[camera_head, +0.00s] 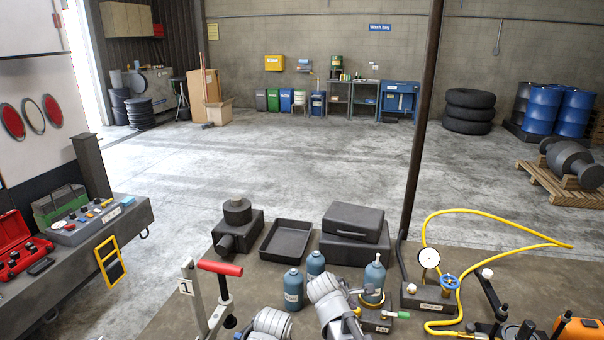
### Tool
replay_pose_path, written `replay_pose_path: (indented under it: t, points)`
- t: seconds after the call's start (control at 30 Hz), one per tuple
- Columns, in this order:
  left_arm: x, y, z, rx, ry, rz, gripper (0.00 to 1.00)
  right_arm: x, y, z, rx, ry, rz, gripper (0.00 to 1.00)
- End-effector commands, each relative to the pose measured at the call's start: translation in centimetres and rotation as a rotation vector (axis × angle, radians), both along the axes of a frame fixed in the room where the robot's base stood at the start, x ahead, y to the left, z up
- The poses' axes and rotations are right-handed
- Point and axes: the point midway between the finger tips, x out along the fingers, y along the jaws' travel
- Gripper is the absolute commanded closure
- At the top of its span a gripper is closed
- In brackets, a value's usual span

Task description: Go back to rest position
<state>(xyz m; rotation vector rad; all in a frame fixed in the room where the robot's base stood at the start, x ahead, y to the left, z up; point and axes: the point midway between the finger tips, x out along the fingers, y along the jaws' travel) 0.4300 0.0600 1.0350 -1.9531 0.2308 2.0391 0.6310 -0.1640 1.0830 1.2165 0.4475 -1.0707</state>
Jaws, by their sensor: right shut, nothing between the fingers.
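My right gripper (352,322) shows at the bottom centre, partly cut off by the lower edge, above the front of the dark workbench (185,290). It is shut and holds nothing. A blue-grey bottle (374,277) with a nozzle stands just beyond it to the right. My left gripper's fingers are not in view.
Two more bottles (293,290), an empty black tray (286,241), black cases (352,237) and a dark housing (237,227) stand on the bench. A red-handled tool (220,268) rises at left. A gauge (429,258) and yellow hose (500,219) lie right.

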Motion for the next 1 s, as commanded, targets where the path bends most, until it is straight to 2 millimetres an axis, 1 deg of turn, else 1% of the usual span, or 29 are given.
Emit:
replay_pose_path:
  t: [0.03, 0.07, 0.1, 0.17, 0.2, 0.3, 0.4, 0.43, 0.5, 0.6, 0.7, 1.0]
  points:
    - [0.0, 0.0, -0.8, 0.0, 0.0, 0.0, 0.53, -2.4, 1.1, -1.6, 0.088, 0.005, -0.091, 1.0]
    - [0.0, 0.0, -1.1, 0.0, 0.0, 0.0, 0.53, -3.7, 1.8, -2.4, 0.143, 0.01, -0.156, 1.0]
    - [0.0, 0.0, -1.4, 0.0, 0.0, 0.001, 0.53, -5.5, 2.8, -3.4, 0.214, 0.019, -0.246, 1.0]
    - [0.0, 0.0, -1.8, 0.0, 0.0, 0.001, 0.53, -8.1, 4.2, -4.7, 0.311, 0.038, -0.386, 1.0]
    - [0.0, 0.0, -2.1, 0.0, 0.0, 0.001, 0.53, -9.8, 5.1, -5.4, 0.367, 0.055, -0.476, 1.0]
    - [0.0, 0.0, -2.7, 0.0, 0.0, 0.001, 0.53, -13.7, 7.2, -6.9, 0.47, 0.097, -0.686, 1.0]
    - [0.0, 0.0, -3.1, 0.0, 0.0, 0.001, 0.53, -16.8, 8.7, -7.7, 0.528, 0.135, -0.855, 1.0]
    - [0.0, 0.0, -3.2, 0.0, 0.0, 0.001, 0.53, -17.5, 9.1, -7.8, 0.541, 0.144, -0.895, 1.0]
    - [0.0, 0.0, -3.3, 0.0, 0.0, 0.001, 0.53, -18.8, 9.7, -8.1, 0.558, 0.162, -0.969, 1.0]
    - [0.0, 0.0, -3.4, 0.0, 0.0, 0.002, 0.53, -19.9, 10.2, -8.2, 0.57, 0.175, -1.032, 1.0]
    - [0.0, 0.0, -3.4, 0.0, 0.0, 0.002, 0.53, -20.1, 10.4, -8.2, 0.572, 0.179, -1.054, 1.0]
    - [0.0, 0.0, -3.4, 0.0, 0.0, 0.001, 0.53, -20.1, 10.3, -8.2, 0.572, 0.178, -1.052, 1.0]
